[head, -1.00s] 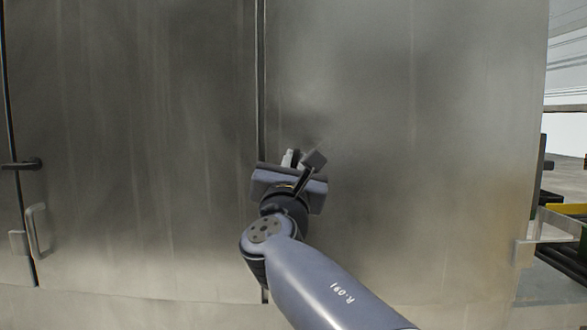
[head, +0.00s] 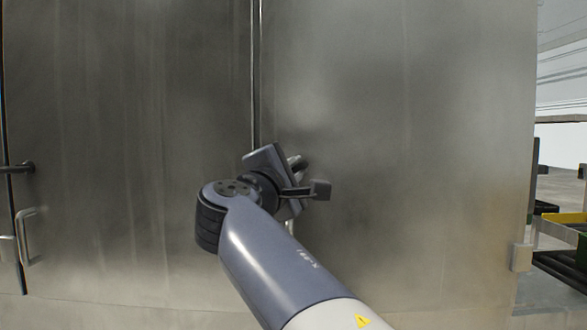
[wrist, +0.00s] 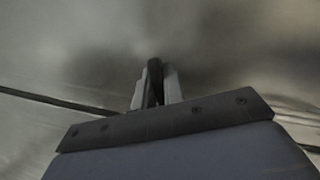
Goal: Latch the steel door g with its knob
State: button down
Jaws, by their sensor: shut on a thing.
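The steel doors stand side by side in the head view, a left panel (head: 130,130) and a right panel (head: 400,150), with a narrow dark seam (head: 256,80) between them. The panels look closed, flush at the seam. My gripper (head: 298,164) is against the right panel just beside the seam, turned to a tilt. In the wrist view its two pale fingers (wrist: 155,92) are shut on a dark knob (wrist: 154,78) standing out from the steel. In the head view the knob is mostly hidden by my gripper.
Another dark knob (head: 20,168) and a metal handle (head: 22,235) sit at the far left by another seam. At the right, beyond the steel edge, stand yellow and green framework (head: 562,225) and dark rollers.

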jog(key=m, duration=0.1)
jog(key=m+g, duration=0.1)
jog(key=m, duration=0.2)
jog(key=shift+f+m+g+p, duration=0.3)
jog(key=shift+m+g+p, duration=0.05)
jog(key=shift+m+g, duration=0.05)
jog(key=shift+y, duration=0.3)
jog(key=c, duration=1.5)
grip_release()
jog(key=b+v, duration=0.1)
jog(key=v, duration=0.9)
jog(key=shift+s+a+b, duration=0.25)
jog(key=shift+s+b, duration=0.05)
